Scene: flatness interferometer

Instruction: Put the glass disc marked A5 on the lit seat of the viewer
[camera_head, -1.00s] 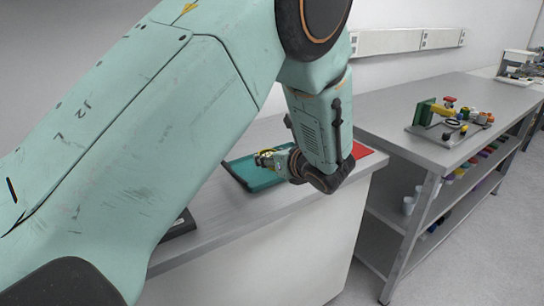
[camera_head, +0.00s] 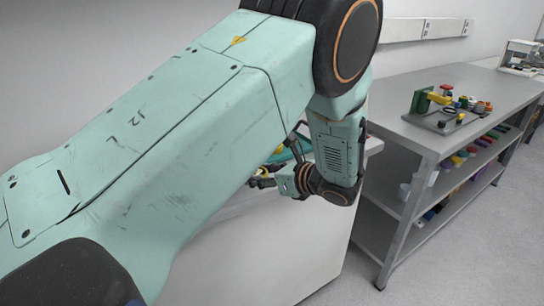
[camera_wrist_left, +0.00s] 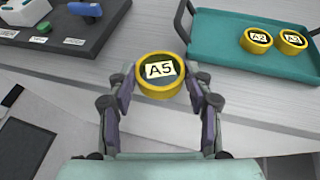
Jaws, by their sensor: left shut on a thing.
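The yellow-rimmed disc marked A5 (camera_wrist_left: 160,70) is between the fingers of my left gripper (camera_wrist_left: 161,88) in the left wrist view, label facing the camera. The fingers are shut on its rim from both sides, and it appears held above the pale bench top. In the head view my left gripper (camera_head: 262,178) is small and partly covered by my own arm, beside the bench edge. I cannot make out a lit seat in either view. My right gripper is not in view.
A teal tray (camera_wrist_left: 235,62) holds two similar discs (camera_wrist_left: 257,40) (camera_wrist_left: 291,41) at upper right. A dark board (camera_wrist_left: 98,37) with white and blue parts lies upper left, a dark flat panel (camera_wrist_left: 22,145) lower left. A grey workbench (camera_head: 420,135) carries parts at right.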

